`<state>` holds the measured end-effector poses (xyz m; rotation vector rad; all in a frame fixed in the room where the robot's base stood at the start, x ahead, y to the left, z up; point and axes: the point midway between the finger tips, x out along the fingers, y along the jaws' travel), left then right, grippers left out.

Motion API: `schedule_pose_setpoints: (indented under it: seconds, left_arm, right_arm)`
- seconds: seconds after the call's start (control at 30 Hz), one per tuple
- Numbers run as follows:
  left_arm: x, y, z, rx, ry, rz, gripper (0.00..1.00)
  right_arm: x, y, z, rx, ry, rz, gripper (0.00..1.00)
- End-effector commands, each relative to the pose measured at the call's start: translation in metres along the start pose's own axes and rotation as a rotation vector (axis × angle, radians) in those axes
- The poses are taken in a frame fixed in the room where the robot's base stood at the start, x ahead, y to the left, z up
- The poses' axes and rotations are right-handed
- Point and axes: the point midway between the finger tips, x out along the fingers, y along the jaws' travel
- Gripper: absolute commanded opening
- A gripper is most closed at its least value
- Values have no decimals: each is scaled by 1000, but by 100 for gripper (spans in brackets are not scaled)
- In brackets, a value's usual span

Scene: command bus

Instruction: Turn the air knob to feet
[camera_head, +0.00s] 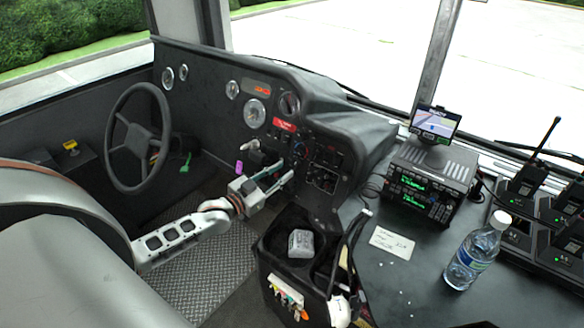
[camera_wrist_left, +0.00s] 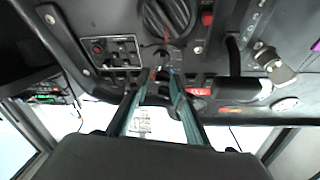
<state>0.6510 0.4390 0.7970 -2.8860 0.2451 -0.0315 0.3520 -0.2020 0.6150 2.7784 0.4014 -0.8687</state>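My left gripper (camera_head: 288,174) reaches from the left to the dashboard. Its two teal fingers have a gap between them, and their tips are close to the panel; contact cannot be made out. In the left wrist view the fingertips (camera_wrist_left: 163,72) lie just below a small dark knob (camera_wrist_left: 162,57). A large dark round knob (camera_wrist_left: 168,18) sits above it on the panel. In the head view a round dial with a blue edge (camera_head: 298,150) shows just above the fingers. Which one is the air knob, and its feet mark, I cannot read. My right gripper is out of view.
A switch panel (camera_head: 323,177) lies right of the gripper. A lever with a dark handle (camera_wrist_left: 237,88) sits beside the fingers in the left wrist view. The steering wheel (camera_head: 137,138) stands left. A black bin (camera_head: 275,262) stands below. A bottle (camera_head: 477,252) stands on the right counter.

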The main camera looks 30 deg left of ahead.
Motion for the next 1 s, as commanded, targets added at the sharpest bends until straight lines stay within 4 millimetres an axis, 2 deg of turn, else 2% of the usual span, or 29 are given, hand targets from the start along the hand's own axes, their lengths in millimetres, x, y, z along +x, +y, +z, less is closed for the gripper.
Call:
schedule_pose_setpoints:
  seconds: [0.1, 0.3, 0.47, 0.73, 0.77, 0.83, 1.0]
  left_arm:
    - [18, 0, 1, 0, 1, 0, 24]
    - [39, 0, 1, -1, 0, 0, 24]
    - [47, 0, 1, -1, -1, 0, 24]
    - [47, 0, 0, -1, -1, 0, 24]
    - [47, 0, 0, -1, -1, 0, 19]
    - [47, 0, 0, -1, -1, 0, 1]
    - [47, 0, 0, -1, -1, 0, 0]
  right_arm:
    - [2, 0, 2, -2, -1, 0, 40]
    - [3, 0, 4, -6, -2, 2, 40]
    - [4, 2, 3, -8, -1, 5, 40]
    - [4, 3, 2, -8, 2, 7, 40]
    - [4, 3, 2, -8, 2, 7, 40]
    - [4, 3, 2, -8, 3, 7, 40]
    - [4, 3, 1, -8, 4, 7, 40]
